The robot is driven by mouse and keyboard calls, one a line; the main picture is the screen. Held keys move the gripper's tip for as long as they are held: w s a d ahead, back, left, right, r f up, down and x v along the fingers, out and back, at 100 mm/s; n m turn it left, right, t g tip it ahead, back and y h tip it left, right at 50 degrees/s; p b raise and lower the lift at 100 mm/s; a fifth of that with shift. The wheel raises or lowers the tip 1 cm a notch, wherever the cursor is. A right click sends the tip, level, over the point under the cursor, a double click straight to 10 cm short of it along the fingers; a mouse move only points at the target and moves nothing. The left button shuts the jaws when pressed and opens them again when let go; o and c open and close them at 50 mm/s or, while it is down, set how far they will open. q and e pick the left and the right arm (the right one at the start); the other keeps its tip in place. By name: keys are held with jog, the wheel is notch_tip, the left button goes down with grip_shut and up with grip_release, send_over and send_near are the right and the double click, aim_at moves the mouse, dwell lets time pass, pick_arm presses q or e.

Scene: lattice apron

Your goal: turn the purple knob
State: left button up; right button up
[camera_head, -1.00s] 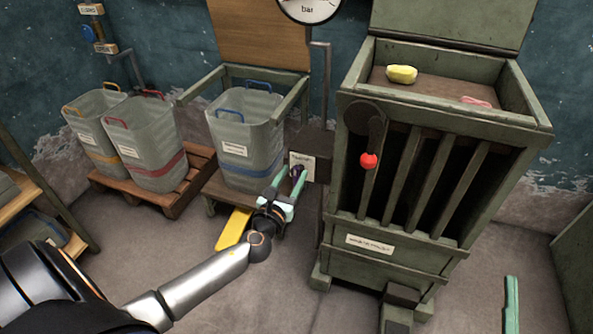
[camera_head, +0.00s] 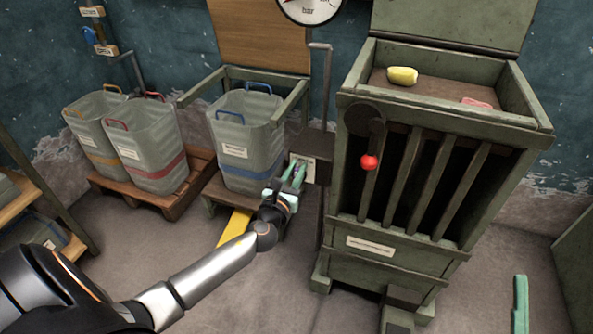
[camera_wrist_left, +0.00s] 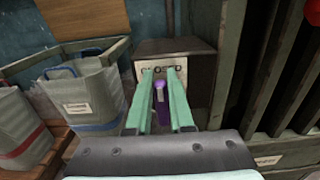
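The purple knob (camera_wrist_left: 162,100) shows in the left wrist view, in front of a small dark box (camera_wrist_left: 176,62) with a pale label plate. My left gripper (camera_wrist_left: 161,82) has its two mint fingers on either side of the knob, with narrow gaps beside it; contact cannot be seen. In the head view my left gripper (camera_head: 292,176) is at the label plate of the box (camera_head: 320,170), and it hides the knob. A mint finger of my right gripper (camera_head: 520,305) shows at the lower right, away from the box.
A green slatted cabinet (camera_head: 345,215) with a red-ended lever (camera_head: 370,162) stands just right of the box. A grey bin with blue handles (camera_head: 232,150) stands left of it. Two more bins stand on a wooden pallet (camera_head: 180,200). The floor in front is open.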

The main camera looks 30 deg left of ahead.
pick_arm(q)
jog(key=shift+s+f, duration=0.1)
jog(key=shift+f, duration=0.3)
grip_shut()
